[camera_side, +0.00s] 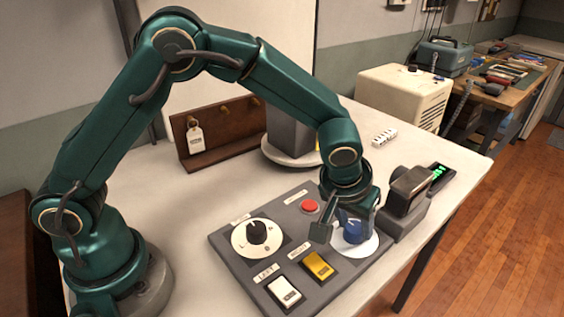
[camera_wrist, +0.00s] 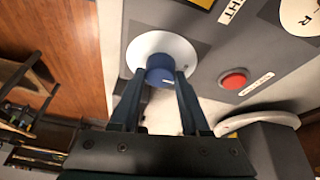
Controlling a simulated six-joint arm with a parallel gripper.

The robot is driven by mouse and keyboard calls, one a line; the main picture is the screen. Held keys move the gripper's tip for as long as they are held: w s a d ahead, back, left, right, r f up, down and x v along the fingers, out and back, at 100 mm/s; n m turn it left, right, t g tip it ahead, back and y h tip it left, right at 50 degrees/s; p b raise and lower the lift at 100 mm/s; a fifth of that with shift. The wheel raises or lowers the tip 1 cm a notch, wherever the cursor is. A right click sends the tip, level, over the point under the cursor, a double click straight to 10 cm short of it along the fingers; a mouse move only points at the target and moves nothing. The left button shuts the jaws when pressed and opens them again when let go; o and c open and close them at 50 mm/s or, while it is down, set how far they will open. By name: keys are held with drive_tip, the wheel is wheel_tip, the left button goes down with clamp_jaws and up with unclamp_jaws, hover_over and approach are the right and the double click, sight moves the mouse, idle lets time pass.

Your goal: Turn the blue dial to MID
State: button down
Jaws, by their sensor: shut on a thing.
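The blue dial (camera_side: 353,232) sits on a white disc (camera_side: 362,249) at the right end of the grey control panel (camera_side: 225,246). In the wrist view the blue dial (camera_wrist: 160,66) stands on its white disc (camera_wrist: 185,48). My gripper (camera_side: 338,236) comes down over the dial from above. In the wrist view my gripper (camera_wrist: 161,80) has one finger on each side of the dial, shut on it. The fingers hide part of the dial and disc. I cannot read any setting marks around the dial.
The panel also carries a black dial (camera_side: 257,232), a red button (camera_side: 310,206), a yellow switch (camera_side: 318,265) and a white switch (camera_side: 285,291). A dark grey device (camera_side: 408,190) stands close to the right of my gripper. A wooden rack (camera_side: 222,137) stands behind.

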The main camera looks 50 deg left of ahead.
drive_tip(key=shift+m, duration=0.3)
drive_tip(key=m+h, duration=0.2)
drive_tip(key=m, duration=0.2)
drive_tip(key=shift+a+m, duration=0.15)
drive_tip(key=shift+m, duration=0.15)
drive_tip(key=shift+w+m+g+h, duration=0.1)
drive_tip(key=shift+m+g+h, duration=0.25)
drive_tip(key=shift+m, duration=0.75)
drive_tip(key=shift+m+g+h, duration=0.25)
drive_tip(key=shift+m+h, duration=0.2)
drive_tip(key=shift+m, duration=0.65)
drive_tip(key=shift+c, duration=1.9)
unclamp_jaws()
drive_tip(key=shift+v, duration=2.55)
